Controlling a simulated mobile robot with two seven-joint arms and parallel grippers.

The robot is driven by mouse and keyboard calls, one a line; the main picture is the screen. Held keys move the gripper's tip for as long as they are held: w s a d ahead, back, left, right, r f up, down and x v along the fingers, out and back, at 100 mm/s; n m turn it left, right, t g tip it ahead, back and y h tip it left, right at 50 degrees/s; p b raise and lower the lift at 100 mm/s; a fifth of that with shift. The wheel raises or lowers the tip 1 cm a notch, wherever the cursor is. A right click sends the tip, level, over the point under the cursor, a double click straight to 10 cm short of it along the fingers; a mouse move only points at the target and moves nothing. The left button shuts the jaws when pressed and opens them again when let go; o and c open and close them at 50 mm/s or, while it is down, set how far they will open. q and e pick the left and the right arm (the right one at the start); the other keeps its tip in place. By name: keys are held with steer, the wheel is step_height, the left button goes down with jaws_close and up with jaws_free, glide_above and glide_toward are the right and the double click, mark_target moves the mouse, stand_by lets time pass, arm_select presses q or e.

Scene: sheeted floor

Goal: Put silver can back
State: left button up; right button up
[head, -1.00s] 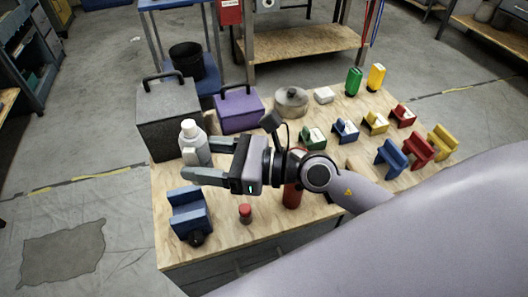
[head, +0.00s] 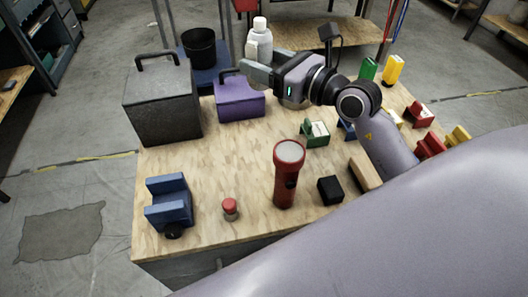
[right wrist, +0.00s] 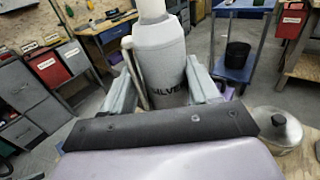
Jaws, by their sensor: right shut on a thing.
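The silver can (head: 259,38), a grey bottle-like container with a white cap, is held by my right gripper (head: 254,64) above the back of the workbench. It looks upright in the head view. In the right wrist view the silver can (right wrist: 164,70) stands between the two fingers, and part of its dark lettering reads "LVE". The fingers flank its body, and its lower end is hidden behind the gripper. My left gripper is in neither view.
The wooden workbench (head: 240,165) holds a black toolbox (head: 160,105), a purple toolbox (head: 240,103), a red flashlight (head: 288,175), a blue holder (head: 168,203) and a small red-topped item (head: 230,207). A round metal pot (right wrist: 274,130) lies right of the gripper. Coloured holders stand at right.

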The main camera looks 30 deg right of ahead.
arm_select(q)
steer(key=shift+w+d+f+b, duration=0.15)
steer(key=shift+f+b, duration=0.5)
steer(key=shift+b, duration=0.35)
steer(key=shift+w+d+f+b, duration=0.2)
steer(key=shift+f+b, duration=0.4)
steer(key=shift+b, duration=0.4)
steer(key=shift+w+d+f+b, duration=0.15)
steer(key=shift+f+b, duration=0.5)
steer(key=shift+b, duration=0.35)
arm_select(e)
steer(key=shift+w+d+f, duration=0.1)
steer(key=shift+d+f, duration=0.1)
steer(key=shift+f, duration=4.75)
steer(key=shift+d+f, duration=0.15)
steer(key=shift+f, duration=4.8)
steer(key=shift+f+h+b, duration=0.3)
steer(key=shift+f+b, duration=0.3)
steer(key=shift+f, duration=0.05)
steer(key=o, duration=0.7)
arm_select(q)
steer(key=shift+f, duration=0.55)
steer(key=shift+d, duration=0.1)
arm_select(e)
steer(key=shift+r, duration=0.1)
